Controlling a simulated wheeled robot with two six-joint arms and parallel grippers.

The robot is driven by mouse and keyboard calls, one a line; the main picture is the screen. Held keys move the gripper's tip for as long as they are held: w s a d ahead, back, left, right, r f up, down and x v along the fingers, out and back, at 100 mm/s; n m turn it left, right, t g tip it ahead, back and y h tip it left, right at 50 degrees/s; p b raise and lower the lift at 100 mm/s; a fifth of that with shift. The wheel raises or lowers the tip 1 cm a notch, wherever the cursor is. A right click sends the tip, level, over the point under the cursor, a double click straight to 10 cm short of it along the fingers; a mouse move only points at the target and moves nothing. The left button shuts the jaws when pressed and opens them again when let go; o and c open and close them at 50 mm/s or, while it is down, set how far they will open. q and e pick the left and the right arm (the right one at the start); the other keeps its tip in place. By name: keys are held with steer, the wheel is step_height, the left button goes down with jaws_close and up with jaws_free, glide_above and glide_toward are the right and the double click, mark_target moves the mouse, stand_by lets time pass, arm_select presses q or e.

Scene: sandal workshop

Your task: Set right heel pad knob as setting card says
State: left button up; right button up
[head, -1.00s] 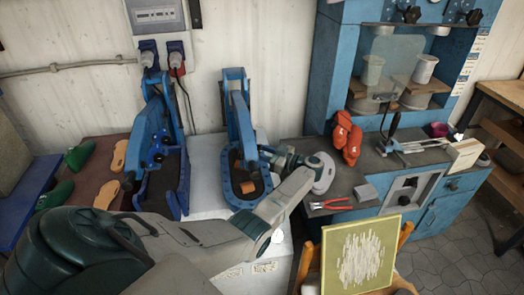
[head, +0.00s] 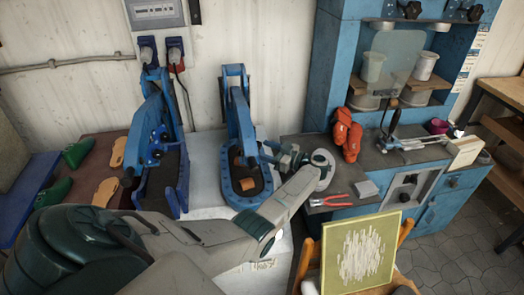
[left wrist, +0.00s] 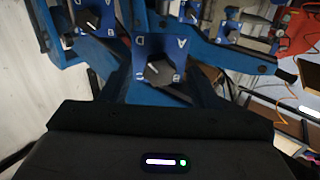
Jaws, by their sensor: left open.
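Two blue presses stand side by side in the head view, the left press (head: 160,150) and the right press (head: 238,135). My left gripper (head: 268,152) is open beside the right press; its fingertips are small and partly merge with the blue parts there. In the left wrist view a dark knob (left wrist: 160,72) with a pale pointer line sits on a blue plate lettered A, B and D. Similar knobs show at the upper left (left wrist: 87,18) and upper right (left wrist: 230,28). Which is the right heel pad knob I cannot tell. I cannot make out a setting card.
A blue cabinet bench (head: 420,175) at right holds orange-red gloves (head: 346,135) and red pliers (head: 330,201). A yellow-green panel (head: 360,250) stands in front. Green and tan shoe forms (head: 78,152) lie at the left. A wall box (head: 156,12) with plugs hangs behind.

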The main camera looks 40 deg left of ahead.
arm_select(q)
steer(key=b+v, duration=0.3)
steer(key=v, duration=0.6)
steer(key=shift+b, duration=0.3)
steer(key=shift+w+f, duration=0.1)
